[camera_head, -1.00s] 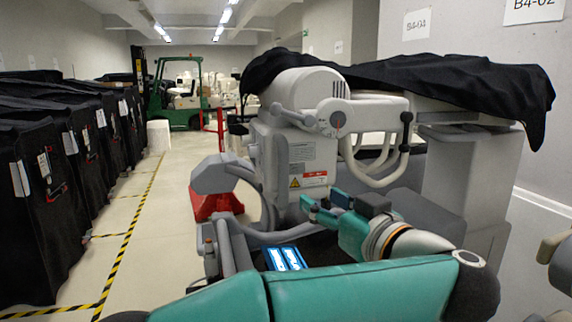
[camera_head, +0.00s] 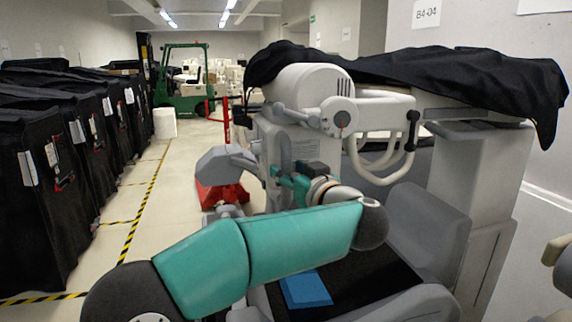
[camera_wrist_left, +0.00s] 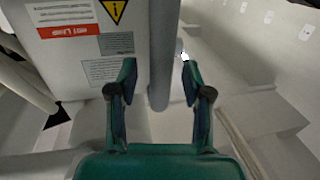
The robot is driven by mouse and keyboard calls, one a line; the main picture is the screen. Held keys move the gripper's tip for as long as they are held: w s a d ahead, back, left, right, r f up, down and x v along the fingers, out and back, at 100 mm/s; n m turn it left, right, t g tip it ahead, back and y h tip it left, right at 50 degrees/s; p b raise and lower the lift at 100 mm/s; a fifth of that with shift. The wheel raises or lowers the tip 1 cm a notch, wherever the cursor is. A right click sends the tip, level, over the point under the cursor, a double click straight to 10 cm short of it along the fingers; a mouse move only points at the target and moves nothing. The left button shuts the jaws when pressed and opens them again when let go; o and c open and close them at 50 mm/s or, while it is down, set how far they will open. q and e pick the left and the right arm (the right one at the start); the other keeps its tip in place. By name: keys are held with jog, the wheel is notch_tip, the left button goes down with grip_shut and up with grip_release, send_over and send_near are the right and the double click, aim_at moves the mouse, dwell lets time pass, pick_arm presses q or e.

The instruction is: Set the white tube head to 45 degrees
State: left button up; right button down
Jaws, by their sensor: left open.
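The white tube head (camera_head: 312,88) sits on top of the grey machine, with a round dial (camera_head: 341,118) bearing a red mark on its near side. A white handle frame (camera_head: 385,155) hangs right of the dial. My left gripper (camera_head: 284,183) is below the tube head, in front of the machine's light grey housing, and is not on the head. In the left wrist view its fingers (camera_wrist_left: 159,75) are open, with a grey vertical post (camera_wrist_left: 163,45) beyond and between them. Whether they touch it I cannot tell. My right gripper is not in view.
A black cover (camera_head: 430,75) drapes over the machine's top. A grey column (camera_head: 480,165) stands right. Black covered carts (camera_head: 40,190) line the left, beside a floor aisle with striped tape (camera_head: 140,215). A green forklift (camera_head: 183,95) stands at the back.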

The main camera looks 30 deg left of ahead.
pick_arm(q)
jog(key=shift+x, duration=0.95)
grip_shut()
